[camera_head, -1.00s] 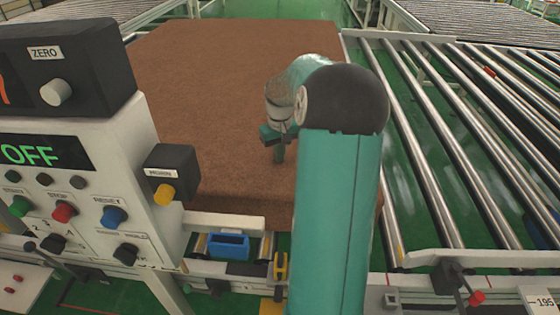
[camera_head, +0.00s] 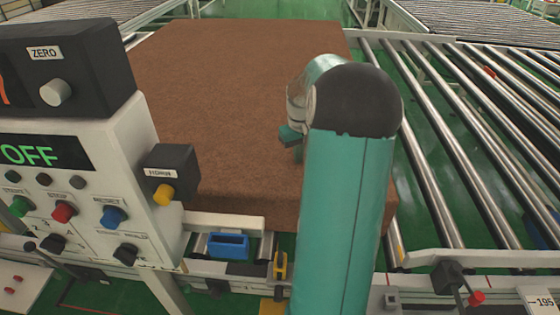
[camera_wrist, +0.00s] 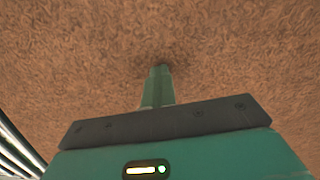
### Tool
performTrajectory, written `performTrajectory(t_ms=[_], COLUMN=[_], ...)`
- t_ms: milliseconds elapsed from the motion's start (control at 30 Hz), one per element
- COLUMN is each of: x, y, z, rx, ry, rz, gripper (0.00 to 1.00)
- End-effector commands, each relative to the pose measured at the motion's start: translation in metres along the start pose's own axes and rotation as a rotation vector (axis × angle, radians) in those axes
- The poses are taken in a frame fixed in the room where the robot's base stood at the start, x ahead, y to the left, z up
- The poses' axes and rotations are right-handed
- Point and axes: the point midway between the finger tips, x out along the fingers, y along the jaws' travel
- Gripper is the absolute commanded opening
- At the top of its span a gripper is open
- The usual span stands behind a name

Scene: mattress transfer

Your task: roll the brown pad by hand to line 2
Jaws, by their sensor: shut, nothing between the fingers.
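The brown pad (camera_head: 235,90) is a large thick slab lying flat in the middle of the head view. Its right edge lies beside the bare metal rollers. My gripper (camera_head: 296,150) is over the right part of the pad, partly hidden behind my own arm. In the wrist view my gripper (camera_wrist: 160,72) has its fingers together with nothing between them. The fingertips are at the brown surface, with a dark shadow around them, and seem to touch it. The pad fills most of the wrist view (camera_wrist: 230,60).
Bare rollers (camera_head: 450,150) run along the right, with green floor between them. A control panel (camera_head: 80,190) with an OFF display and coloured buttons stands at the left. A blue box (camera_head: 228,245) and a yellow part (camera_head: 280,265) sit at the near frame.

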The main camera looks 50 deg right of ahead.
Motion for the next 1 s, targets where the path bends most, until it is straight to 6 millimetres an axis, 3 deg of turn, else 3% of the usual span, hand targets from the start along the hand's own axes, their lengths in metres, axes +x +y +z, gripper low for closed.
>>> performTrajectory(t_ms=[1000], x=[0.005], y=[0.052], z=[0.034], rx=[-0.002], ry=[-0.009], rz=[-0.009], gripper=[0.0])
